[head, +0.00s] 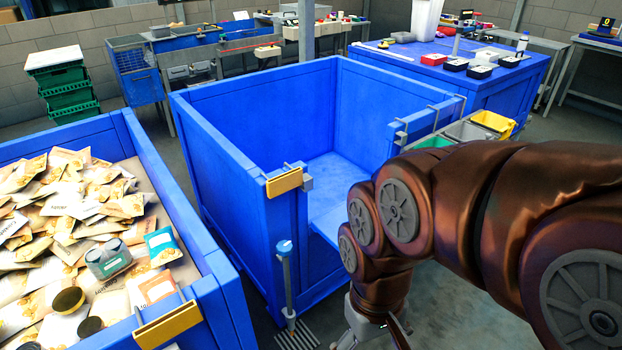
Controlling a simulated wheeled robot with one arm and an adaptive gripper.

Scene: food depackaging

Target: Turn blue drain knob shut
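The blue drain knob (284,247) sits on top of a thin grey upright post. The post stands at the front of the large empty blue bin, above a slotted floor drain (298,338). My gripper (362,335) is at the bottom edge of the head view, to the right of the post and lower in the picture than the knob. It looks apart from the knob. Its fingers are mostly cut off by the frame and hidden by my arm, so I cannot tell whether it is open or shut.
The empty blue bin (230,165) has an open front and a yellow-handled latch (284,182). At left, another blue bin (232,300) holds many food packets, with a yellow handle (168,325) near the post. Small bins (492,122) hang at right. Grey floor shows around the drain.

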